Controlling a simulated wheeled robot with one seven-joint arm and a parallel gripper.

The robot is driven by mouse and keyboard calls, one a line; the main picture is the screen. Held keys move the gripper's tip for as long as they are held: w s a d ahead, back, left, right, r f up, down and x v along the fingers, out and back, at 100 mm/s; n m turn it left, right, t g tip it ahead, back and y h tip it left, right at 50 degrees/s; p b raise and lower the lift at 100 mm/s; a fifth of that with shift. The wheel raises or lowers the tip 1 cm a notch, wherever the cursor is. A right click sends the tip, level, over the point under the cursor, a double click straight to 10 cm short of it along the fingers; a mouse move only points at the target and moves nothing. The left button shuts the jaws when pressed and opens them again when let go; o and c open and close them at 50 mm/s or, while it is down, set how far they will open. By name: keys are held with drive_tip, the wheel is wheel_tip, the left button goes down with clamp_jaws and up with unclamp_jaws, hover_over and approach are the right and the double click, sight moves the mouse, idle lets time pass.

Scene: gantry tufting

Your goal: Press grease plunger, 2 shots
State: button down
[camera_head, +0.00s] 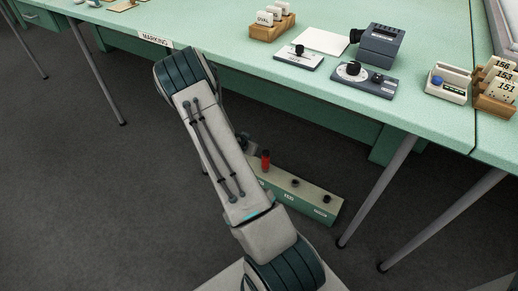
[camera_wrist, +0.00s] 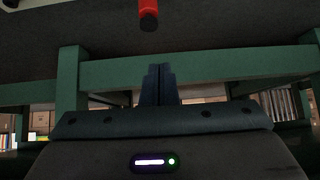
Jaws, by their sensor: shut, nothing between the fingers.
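The red plunger (camera_head: 265,160) stands on a long pale-green box (camera_head: 310,201) with printed labels, low beside the workbench. In the wrist view, the red plunger (camera_wrist: 148,10) with its dark end shows at the top edge, partly cut off. My gripper (camera_wrist: 158,70) has its two fingers shut together with nothing between them. A gap shows between the fingertips and the plunger in that view. In the head view my gripper is mostly hidden behind my arm, just left of the plunger. My arm also covers the left part of the box.
Two dark knobs (camera_head: 295,183) stand on the box right of the plunger. The green workbench (camera_head: 225,62) runs above and behind, with grey legs (camera_head: 376,190) to the right. It bears a card holder (camera_head: 272,27) and small devices (camera_head: 366,80). Dark floor on the left is clear.

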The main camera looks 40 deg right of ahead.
drive_tip(key=s+a+r+n+y, duration=0.3)
drive_tip(key=a+r+n+y, duration=0.4)
drive_tip(key=a+r, duration=1.2)
drive_tip(key=s+a+r+n+g, duration=0.1)
drive_tip(key=s+a+r+n, duration=0.1)
drive_tip(key=s, duration=0.5)
drive_tip(key=s+a+r+n, duration=0.2)
drive_tip(key=s+r, duration=0.2)
drive_tip(key=s, duration=0.3)
drive_tip(key=s+a+r+n+g, duration=0.1)
drive_tip(key=s+a+r+n, duration=0.1)
drive_tip(key=s+r, duration=0.2)
drive_tip(key=s, duration=0.3)
drive_tip(key=shift+a+g+y, duration=0.3)
drive_tip(key=shift+a+y, duration=0.1)
drive_tip(key=shift+s+d, duration=0.1)
drive_tip(key=shift+d, duration=0.05)
